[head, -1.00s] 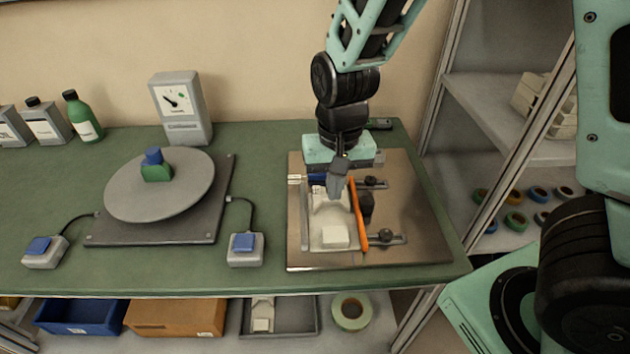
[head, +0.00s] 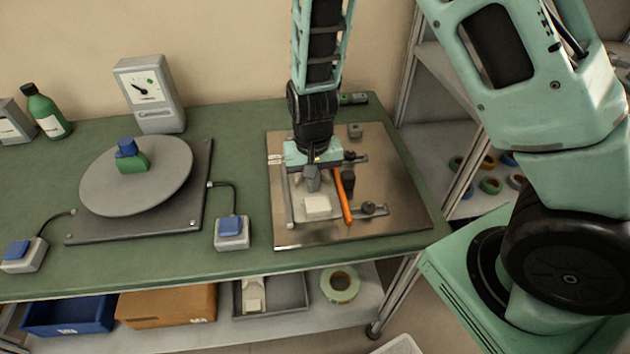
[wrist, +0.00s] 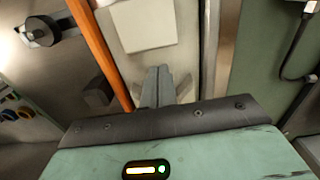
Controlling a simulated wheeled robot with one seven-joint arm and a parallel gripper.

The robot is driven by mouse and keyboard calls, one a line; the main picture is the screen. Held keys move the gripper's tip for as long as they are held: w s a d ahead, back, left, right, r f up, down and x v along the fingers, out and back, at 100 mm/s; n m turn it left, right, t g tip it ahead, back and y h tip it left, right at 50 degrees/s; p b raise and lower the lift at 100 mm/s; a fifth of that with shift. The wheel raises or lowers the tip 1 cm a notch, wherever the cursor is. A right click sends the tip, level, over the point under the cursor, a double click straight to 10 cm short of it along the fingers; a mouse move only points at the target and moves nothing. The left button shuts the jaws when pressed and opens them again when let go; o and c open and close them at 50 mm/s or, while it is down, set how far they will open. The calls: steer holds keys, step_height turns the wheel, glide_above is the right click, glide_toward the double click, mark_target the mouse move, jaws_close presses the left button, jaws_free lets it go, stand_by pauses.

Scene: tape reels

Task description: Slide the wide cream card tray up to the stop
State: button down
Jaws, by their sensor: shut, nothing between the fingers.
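The wide cream card tray (head: 318,207) lies on the metal plate (head: 395,210), left of an orange bar (head: 344,197). Its pale raised square also shows in the wrist view (wrist: 143,24). My gripper (head: 312,188) is shut and empty, pointing down at the tray's far part, behind the pale square. In the wrist view its fingertips (wrist: 160,76) are together over the tray, right of the orange bar (wrist: 100,50). I cannot tell whether the tips touch the tray. The gripper hides the tray's far end, and I cannot clearly pick out the stop.
Dark knobs (head: 374,208) and a slotted bracket sit on the plate right of the bar. A round turntable (head: 137,178) and a blue-topped switch box (head: 232,233) stand to the left. A shelf rack rises at the right. The green bench front is clear.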

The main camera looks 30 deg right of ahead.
steer(key=shift+w+d, duration=0.15)
steer(key=shift+w, duration=0.3)
steer(key=shift+w, duration=0.1)
steer(key=w, duration=0.2)
steer(key=w+d+p, duration=0.1)
steer(key=w, duration=0.1)
steer(key=shift+w+d, duration=0.15)
steer(key=shift+w, duration=0.05)
